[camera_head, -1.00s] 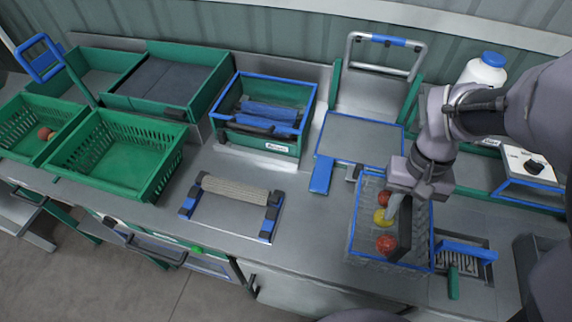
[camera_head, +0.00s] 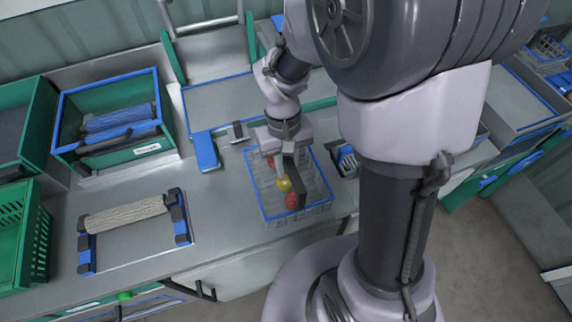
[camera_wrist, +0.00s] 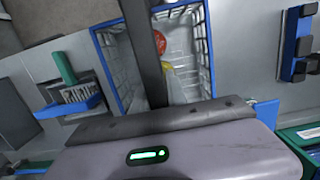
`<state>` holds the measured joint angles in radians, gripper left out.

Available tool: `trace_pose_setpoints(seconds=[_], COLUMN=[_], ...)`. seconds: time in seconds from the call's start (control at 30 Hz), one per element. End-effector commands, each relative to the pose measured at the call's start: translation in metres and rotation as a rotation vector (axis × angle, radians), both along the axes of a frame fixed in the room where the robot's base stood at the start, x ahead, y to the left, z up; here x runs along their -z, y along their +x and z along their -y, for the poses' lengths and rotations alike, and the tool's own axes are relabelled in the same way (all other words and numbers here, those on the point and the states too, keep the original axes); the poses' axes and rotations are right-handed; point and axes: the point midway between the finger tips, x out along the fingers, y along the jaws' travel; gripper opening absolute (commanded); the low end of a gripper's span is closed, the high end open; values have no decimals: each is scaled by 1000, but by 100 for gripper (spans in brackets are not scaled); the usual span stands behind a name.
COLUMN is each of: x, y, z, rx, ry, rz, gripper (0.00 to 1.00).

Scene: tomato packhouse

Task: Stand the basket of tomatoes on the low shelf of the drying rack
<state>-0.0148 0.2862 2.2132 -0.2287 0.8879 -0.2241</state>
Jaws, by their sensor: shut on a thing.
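The basket of tomatoes (camera_head: 300,214) is a grey wire basket with a blue rim, near the counter's front edge. It holds red tomatoes (camera_head: 291,201) and a yellow one (camera_head: 284,184). My gripper (camera_head: 287,160) is above it, shut on its dark upright handle. In the wrist view the basket (camera_wrist: 107,68) lies beyond my gripper, with the dark handle crossing over a red tomato (camera_wrist: 160,42) and a yellow one. I cannot tell whether the basket touches the counter. I cannot make out the drying rack or its low shelf.
A blue-edged tray (camera_head: 218,100) is behind the basket, with a blue block (camera_head: 206,150) at its front. A rope-wound roller (camera_head: 125,214) and a green bin (camera_head: 110,105) stand to the left. Open floor (camera_head: 490,240) shows at right.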

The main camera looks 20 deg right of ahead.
Motion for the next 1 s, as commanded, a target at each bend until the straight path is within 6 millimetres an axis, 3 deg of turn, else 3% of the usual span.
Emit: trace_pose_setpoints(seconds=[0.07,0.1,0.2,0.57,0.8,1.0], x=[3,4,3,-5,-72,-112], y=[0,0,0,1,9,14], z=[0,0,0,0,0,0], rx=[0,0,0,0,1,1], ry=[0,0,0,0,-1,-1], rz=[0,0,0,1,4,0], gripper=[0,20,40,40,40,40])
